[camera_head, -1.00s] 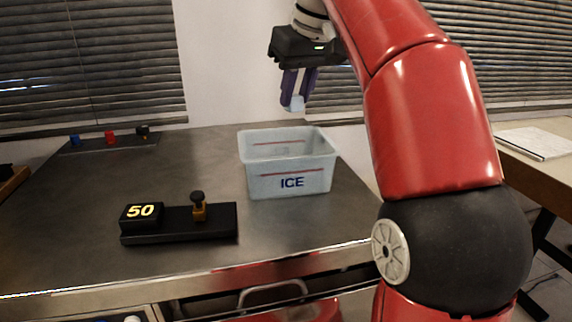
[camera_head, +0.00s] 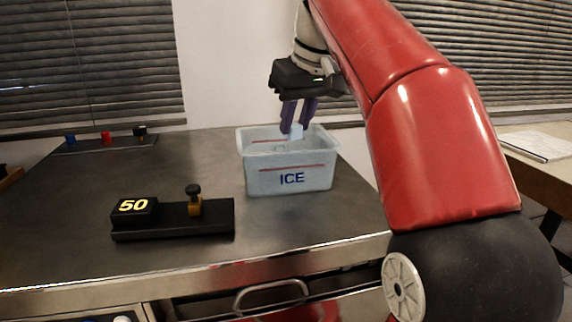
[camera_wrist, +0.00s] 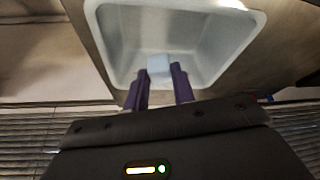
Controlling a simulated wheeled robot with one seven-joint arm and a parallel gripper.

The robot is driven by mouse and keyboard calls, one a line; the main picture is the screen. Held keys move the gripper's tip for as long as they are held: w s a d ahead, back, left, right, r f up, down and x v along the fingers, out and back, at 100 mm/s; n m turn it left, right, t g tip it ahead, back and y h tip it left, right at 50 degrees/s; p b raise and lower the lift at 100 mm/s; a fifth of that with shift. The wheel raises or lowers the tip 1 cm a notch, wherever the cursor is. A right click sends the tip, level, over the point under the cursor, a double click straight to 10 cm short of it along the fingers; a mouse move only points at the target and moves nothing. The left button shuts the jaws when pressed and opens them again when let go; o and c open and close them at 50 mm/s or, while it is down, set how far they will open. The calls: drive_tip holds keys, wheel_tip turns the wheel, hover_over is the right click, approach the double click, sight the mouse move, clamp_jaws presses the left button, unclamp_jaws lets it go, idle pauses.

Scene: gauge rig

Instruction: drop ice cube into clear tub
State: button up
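The clear tub (camera_head: 290,181) is a translucent box marked "ICE" on the metal bench, upright with its top open. My gripper (camera_head: 297,130) points down over the tub's back part, its purple fingertips at about rim height. The pale ice cube (camera_head: 296,132) is between the fingers, and the gripper looks shut on it. In the wrist view the cube (camera_wrist: 159,66) shows between the fingertips, in front of the tub's pale interior (camera_wrist: 125,45). The cube partly hides the tub's inside.
A black block reading "50" (camera_head: 134,206) with a brass-coloured knobbed post (camera_head: 194,203) stands left of the tub. A strip with blue, red and black knobs (camera_head: 106,142) lies at the back left. Bare bench lies between them.

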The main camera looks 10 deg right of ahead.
drive_tip(key=o, duration=0.5)
drive_tip(key=p+v, duration=0.3)
drive_tip(key=v, duration=0.4)
drive_tip(key=shift+s+d+r, duration=0.1)
drive_tip(key=shift+s+r, duration=0.1)
drive_tip(key=shift+r, duration=0.15)
